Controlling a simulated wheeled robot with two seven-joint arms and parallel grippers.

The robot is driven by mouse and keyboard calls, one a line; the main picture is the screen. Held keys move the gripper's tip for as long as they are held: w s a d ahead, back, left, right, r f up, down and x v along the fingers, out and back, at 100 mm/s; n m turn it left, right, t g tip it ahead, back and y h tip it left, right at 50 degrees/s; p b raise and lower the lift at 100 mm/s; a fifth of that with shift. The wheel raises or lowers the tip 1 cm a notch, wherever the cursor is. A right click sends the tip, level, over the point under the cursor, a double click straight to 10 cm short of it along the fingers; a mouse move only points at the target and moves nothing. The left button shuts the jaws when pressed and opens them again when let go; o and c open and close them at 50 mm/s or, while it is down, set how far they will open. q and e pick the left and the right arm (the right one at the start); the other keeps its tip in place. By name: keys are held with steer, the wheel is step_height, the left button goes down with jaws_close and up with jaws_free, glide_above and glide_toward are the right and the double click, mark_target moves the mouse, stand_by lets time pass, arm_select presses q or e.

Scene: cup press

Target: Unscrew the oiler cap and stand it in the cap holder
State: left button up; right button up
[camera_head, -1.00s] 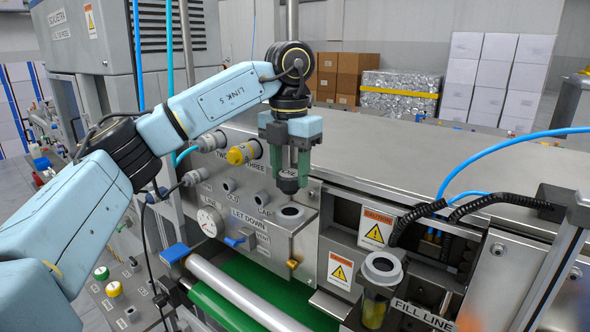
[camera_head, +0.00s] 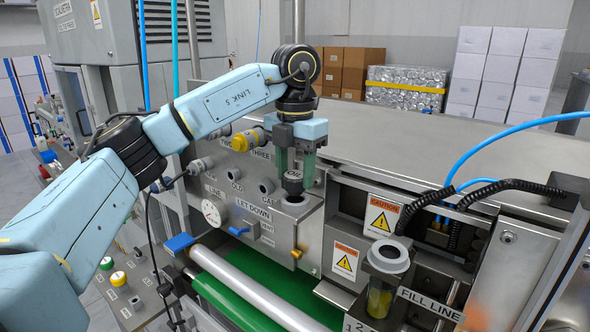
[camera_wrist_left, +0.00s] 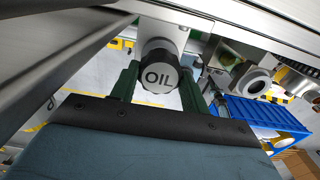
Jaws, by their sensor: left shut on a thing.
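My left gripper (camera_head: 297,175) points down and is shut on the oiler cap (camera_head: 292,187), a dark knurled cap with OIL printed on its top. The cap also shows between the green fingers in the left wrist view (camera_wrist_left: 159,76). It is upright just above the round opening of the cap holder (camera_head: 308,213), a metal block beside the CAP label. Whether the cap's lower edge touches the holder, I cannot tell. The oiler (camera_head: 388,257), a clear cup with a grey collar and yellow oil, stands uncapped to the right. My right gripper is not in view.
A steel machine top (camera_head: 400,145) lies behind the holder. A roller (camera_head: 255,290) and green belt (camera_head: 295,292) run below. Black coiled and blue hoses hang near the oiler.

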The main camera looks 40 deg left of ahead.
mark_target(295, 174)
arm_select(q)
steer(key=shift+p, duration=0.55)
stand_by(1.0)
steer(key=shift+f+b, duration=0.8)
steer(key=shift+f, duration=0.45)
steer(key=o, duration=1.2)
step_height(295, 174, up, 14)
steer(key=p, duration=0.3)
steer(key=shift+f, duration=0.25)
